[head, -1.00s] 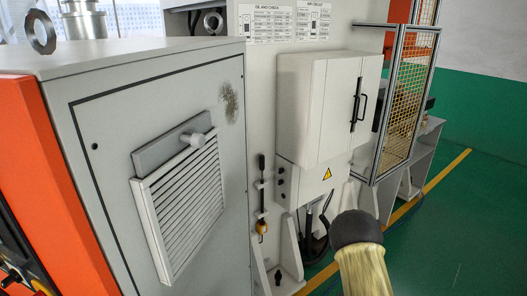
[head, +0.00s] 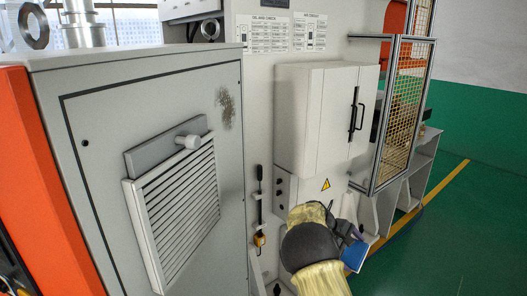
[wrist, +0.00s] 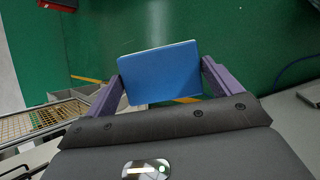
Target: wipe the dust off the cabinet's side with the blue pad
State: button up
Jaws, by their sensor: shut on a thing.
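The grey cabinet's side (head: 105,110) fills the left of the head view. A dark, speckled dust patch (head: 226,108) lies near its upper right edge. My gripper (wrist: 162,82) is shut on the blue pad (wrist: 160,72), which sits between the two purple fingers in the wrist view. In the head view the pad (head: 354,256) shows at the lower right, beyond my arm, well to the right of the dust and below it. The pad is clear of the cabinet. My arm hides part of the gripper in the head view.
A louvred vent (head: 180,210) with a grey bar and round knob (head: 188,141) projects from the cabinet side, left of and below the dust. A white box with a black handle (head: 325,120) stands behind. Green floor (head: 470,235) is open at right.

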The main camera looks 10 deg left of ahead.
jog(key=w+a+r+n+t+y+b, duration=0.1)
jog(key=a+r+n+t+y, duration=0.5)
jog(key=r, duration=0.7)
jog(key=w+a+r+n+t+y+b, duration=0.15)
jog(key=a+r+n+t+y, duration=0.25)
jog(key=a+r+n+t, duration=0.55)
jog(key=s+a+r+n+g+y+b, duration=0.1)
jog(key=s+a+r+n+g+y, duration=0.2)
jog(key=s+r+y, duration=0.4)
jog(key=s+a+r+n+g+y+b, duration=0.1)
jog(key=s+a+r+n+g+y, duration=0.2)
jog(key=s+r, duration=0.7)
jog(key=a+r+g+y, duration=0.2)
jog(key=a+r+y, duration=0.2)
jog(key=shift+s+y, duration=0.3)
jog(key=shift+y, duration=0.1)
jog(key=shift+r, duration=0.1)
jog(key=shift+a, duration=0.2)
jog(key=shift+w+a, duration=0.25)
jog(key=shift+a, duration=1.2)
jog(key=shift+w+a, duration=0.2)
jog(key=shift+a, duration=1.2)
jog(key=shift+w+a, duration=0.1)
jog(key=shift+a, duration=0.75)
